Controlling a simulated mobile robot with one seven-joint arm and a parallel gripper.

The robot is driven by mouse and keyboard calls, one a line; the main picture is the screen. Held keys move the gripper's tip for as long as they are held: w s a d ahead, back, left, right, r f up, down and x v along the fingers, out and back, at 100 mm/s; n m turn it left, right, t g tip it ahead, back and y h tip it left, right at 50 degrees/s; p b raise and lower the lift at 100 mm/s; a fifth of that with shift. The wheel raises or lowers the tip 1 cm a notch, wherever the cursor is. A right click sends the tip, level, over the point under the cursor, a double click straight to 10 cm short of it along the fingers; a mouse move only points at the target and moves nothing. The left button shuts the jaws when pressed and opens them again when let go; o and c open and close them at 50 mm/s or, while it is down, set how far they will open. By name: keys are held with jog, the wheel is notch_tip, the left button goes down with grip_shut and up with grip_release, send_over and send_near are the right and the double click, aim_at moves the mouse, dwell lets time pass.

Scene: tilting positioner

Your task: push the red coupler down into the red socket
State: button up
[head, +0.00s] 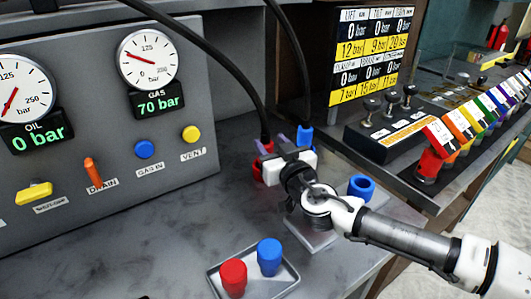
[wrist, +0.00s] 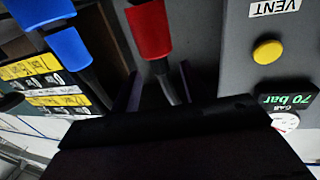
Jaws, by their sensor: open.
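The red coupler (head: 266,146) hangs on a black hose that comes down from above; it also shows in the wrist view (wrist: 150,32), with the hose running back toward my gripper. A red part, apparently the red socket (head: 258,171), shows low beside my gripper in the head view, mostly hidden; whether the coupler is seated in it cannot be told. My gripper (head: 284,140) is open at the coupler. In the wrist view its dark fingers (wrist: 158,88) stand on either side of the hose, just behind the coupler, with gaps showing.
A blue coupler (head: 305,137) on its own hose is close to the right of my gripper. A blue ring-like part (head: 362,187) stands further right. A tray (head: 285,287) with a red cap (head: 233,277) and a blue cap (head: 269,256) lies in front. The gauge panel (head: 90,130) rises at left.

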aim_at(267, 138)
jog(key=shift+p+x, duration=0.3)
jog(key=shift+x, duration=1.85)
grip_shut()
